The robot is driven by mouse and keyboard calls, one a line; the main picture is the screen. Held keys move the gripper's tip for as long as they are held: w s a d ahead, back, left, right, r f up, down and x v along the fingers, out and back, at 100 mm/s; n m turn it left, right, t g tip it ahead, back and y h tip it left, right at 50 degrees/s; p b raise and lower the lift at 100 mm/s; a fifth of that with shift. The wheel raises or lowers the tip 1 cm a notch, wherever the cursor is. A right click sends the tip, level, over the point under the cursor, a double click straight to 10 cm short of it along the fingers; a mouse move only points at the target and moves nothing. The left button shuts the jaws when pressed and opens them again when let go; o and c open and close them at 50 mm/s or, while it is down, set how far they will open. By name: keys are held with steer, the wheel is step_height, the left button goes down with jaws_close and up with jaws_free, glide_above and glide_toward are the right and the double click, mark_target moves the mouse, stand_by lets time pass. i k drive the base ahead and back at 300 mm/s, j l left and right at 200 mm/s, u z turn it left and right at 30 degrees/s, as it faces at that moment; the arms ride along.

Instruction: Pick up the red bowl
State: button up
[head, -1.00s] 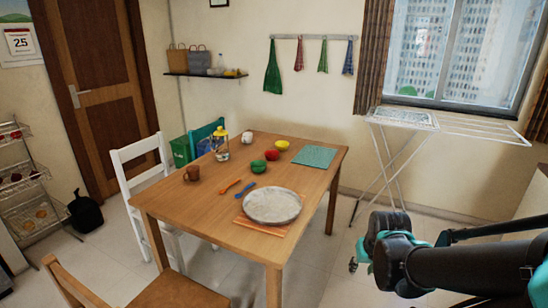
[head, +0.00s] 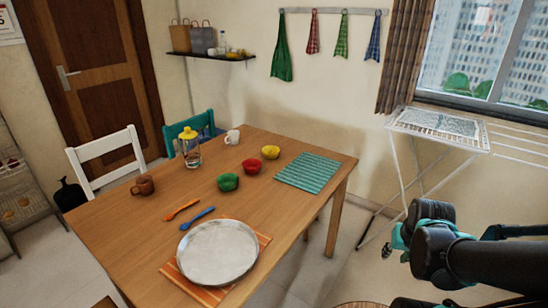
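The red bowl (head: 252,167) stands upright on the wooden table (head: 150,227), between a green bowl (head: 228,182) and a yellow bowl (head: 270,152). It looks empty and nothing covers it. My arm reaches in from the right edge of the head view, to the right of the table and well apart from the bowl. The fingers of my gripper cannot be made out.
A teal mat (head: 303,172) lies right of the bowls. A large plate (head: 218,252) on an orange mat, orange and blue cutlery, a brown mug (head: 143,185), a white mug (head: 232,137) and a yellow-lidded jar (head: 189,150) share the table. A drying rack (head: 440,135) stands right.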

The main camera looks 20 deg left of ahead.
mark_target(251, 166)
steer(key=i+l+u, duration=0.3)
steer(key=i+l, duration=0.25)
steer(key=i+l+u, duration=0.3)
steer(key=i+l, duration=0.15)
steer(key=l, duration=0.2)
